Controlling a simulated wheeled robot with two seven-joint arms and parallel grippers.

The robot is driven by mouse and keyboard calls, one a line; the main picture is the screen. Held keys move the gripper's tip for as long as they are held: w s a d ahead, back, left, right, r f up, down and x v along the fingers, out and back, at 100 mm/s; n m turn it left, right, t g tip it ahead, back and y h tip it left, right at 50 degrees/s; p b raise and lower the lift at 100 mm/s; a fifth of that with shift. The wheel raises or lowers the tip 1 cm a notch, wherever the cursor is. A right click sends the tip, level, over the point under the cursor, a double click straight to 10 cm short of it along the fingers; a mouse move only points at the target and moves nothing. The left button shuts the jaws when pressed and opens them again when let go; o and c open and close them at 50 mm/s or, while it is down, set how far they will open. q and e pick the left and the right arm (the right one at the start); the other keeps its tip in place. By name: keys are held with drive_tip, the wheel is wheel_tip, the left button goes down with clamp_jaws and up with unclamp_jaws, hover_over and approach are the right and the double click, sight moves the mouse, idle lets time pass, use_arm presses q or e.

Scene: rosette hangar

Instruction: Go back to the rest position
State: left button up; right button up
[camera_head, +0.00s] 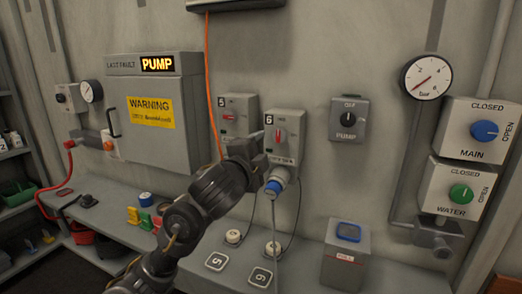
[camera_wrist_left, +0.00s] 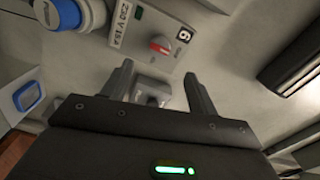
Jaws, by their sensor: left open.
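My left arm reaches up from the bottom of the head view. Its left gripper (camera_head: 258,152) is in front of the lower left part of socket box 6 (camera_head: 287,122), partly hidden by my wrist. In the left wrist view the two fingers of the left gripper (camera_wrist_left: 160,90) are apart, with nothing held between them. Box 6 (camera_wrist_left: 135,32) with its red switch lies beyond the fingertips. A blue plug (camera_head: 273,187) hangs under box 6; a blue plug end also shows in the left wrist view (camera_wrist_left: 62,14). My right gripper is in neither view.
Box 5 (camera_head: 238,106) is left of box 6. The pump switch (camera_head: 348,119), main valve box (camera_head: 481,131) and water valve box (camera_head: 456,189) are to the right. A grey ledge below carries plates 5 (camera_head: 216,261) and 6 (camera_head: 260,277) and a blue-topped box (camera_head: 345,256).

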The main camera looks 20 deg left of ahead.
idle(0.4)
use_arm(q)
drive_tip(key=s+a+f+n+g, duration=0.15)
drive_tip(key=s+f, duration=0.25)
drive_tip(key=f, duration=0.7)
drive_tip(key=s+f+n+g, duration=0.3)
drive_tip(key=s+f, duration=0.1)
drive_tip(key=f, duration=0.6)
drive_tip(key=s+a+f+n+g, duration=0.1)
drive_tip(key=s+f+n+g, duration=0.25)
drive_tip(key=f, duration=0.75)
drive_tip(key=s+a+f+n+g, duration=0.1)
drive_tip(key=s+f+n+g, duration=0.1)
drive_tip(key=s+f, duration=0.5)
drive_tip(key=s+a+f+n+g+y, duration=0.15)
drive_tip(key=s+f, duration=0.25)
drive_tip(key=s, duration=0.7)
drive_tip(key=s+f+n+g+h, duration=0.1)
drive_tip(key=s+f+n+g, duration=0.2)
drive_tip(key=s+f, duration=0.35)
drive_tip(key=s+f+g, duration=0.1)
drive_tip(key=s+f, duration=0.2)
drive_tip(key=f, duration=2.4)
drive_tip(key=s+a+f+g, duration=0.1)
drive_tip(key=s+a+f, duration=0.1)
drive_tip(key=s+f, duration=1.1)
drive_tip(key=s, duration=0.3)
drive_tip(key=shift+a+f+m+y, duration=0.25)
drive_tip(key=shift+a+m+y, duration=0.05)
drive_tip(key=shift+m+y, duration=0.05)
